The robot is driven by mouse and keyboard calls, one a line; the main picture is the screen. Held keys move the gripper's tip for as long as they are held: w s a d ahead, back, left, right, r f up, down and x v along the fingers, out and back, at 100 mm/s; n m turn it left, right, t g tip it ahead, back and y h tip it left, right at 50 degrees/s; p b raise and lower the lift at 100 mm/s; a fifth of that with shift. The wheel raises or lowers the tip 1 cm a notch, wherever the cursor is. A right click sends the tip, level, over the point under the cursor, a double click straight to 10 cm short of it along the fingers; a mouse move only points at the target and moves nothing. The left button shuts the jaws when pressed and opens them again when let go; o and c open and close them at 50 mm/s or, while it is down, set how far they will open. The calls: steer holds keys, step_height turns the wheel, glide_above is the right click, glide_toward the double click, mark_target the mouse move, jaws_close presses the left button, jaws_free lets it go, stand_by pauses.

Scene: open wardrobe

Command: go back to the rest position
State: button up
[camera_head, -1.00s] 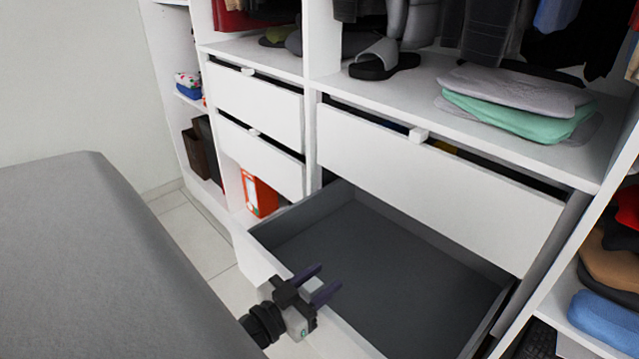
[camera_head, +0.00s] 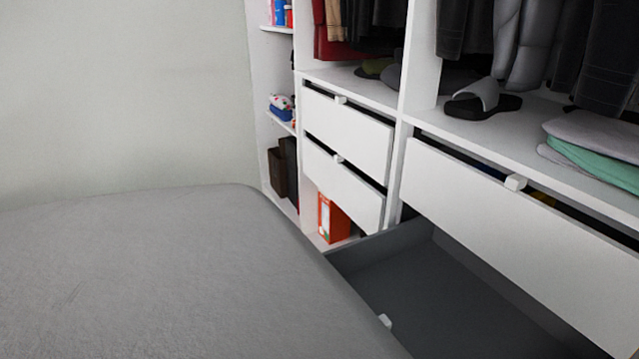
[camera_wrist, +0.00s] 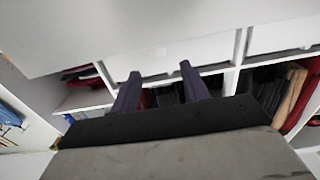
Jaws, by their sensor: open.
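My gripper (camera_wrist: 158,88) shows in the wrist view, with its two dark fingers apart and nothing between them. It points toward the wardrobe's shelves and hanging clothes, and the picture there is tilted. My gripper is not in the head view. The lower wide drawer (camera_head: 440,290) of the wardrobe is pulled open in the head view, and the part of its inside that shows is empty. Its small white handle (camera_head: 385,320) shows just past the grey surface's edge.
A large grey padded surface (camera_head: 150,270) fills the lower left. The upper wide drawer (camera_head: 510,235) and two small drawers (camera_head: 345,130) stand nearly closed. A sandal (camera_head: 482,100) and folded clothes (camera_head: 595,150) lie on the shelf above. An orange box (camera_head: 332,218) stands in a low compartment.

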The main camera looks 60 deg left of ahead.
steer(key=shift+s, duration=0.95)
